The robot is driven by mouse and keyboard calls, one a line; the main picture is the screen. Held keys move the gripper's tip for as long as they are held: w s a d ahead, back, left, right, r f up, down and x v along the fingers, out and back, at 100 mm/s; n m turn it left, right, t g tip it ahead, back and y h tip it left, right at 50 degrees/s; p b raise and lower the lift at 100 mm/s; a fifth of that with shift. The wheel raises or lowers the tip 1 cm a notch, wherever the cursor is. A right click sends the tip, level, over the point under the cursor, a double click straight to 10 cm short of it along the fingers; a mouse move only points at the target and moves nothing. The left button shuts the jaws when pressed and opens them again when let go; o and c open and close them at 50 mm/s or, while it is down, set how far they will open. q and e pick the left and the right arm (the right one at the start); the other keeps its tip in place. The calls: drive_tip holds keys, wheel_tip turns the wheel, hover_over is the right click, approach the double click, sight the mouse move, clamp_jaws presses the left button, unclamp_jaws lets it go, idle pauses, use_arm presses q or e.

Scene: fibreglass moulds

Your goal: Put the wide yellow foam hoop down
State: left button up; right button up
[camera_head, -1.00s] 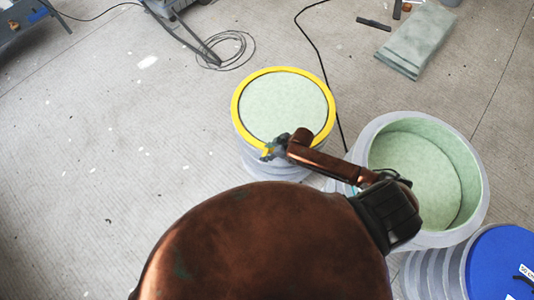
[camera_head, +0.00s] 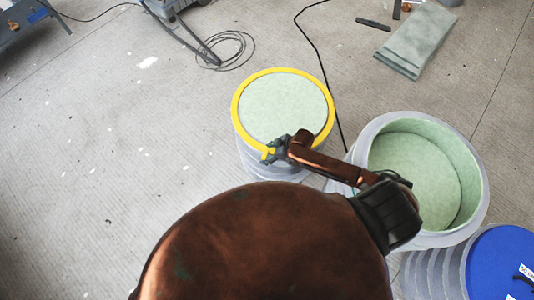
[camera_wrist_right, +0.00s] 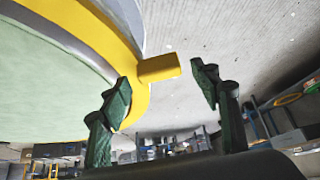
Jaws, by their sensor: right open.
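The wide yellow foam hoop (camera_head: 236,119) lies level around the top edge of a grey ribbed mould (camera_head: 262,165) with a pale green top (camera_head: 283,105). In the right wrist view the hoop (camera_wrist_right: 92,22) fills the upper left, and its short yellow tab (camera_wrist_right: 160,68) sticks out toward the space between my fingers. My right gripper (camera_head: 270,149) is at the hoop's near edge. In the wrist view its two dark green fingers (camera_wrist_right: 162,92) stand wide apart, with a clear gap between the tab and the right finger. My left gripper is not in view.
A wider open mould (camera_head: 478,180) with a green inside stands close on the right. A blue-topped mould (camera_head: 490,262) is at the lower right. A grey-green slab (camera_head: 417,42) and a black cable (camera_head: 318,65) lie on the floor.

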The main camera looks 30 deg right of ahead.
drive_tip(key=p+v, duration=0.1)
drive_tip(key=v, duration=1)
drive_tip(key=shift+r, duration=0.1)
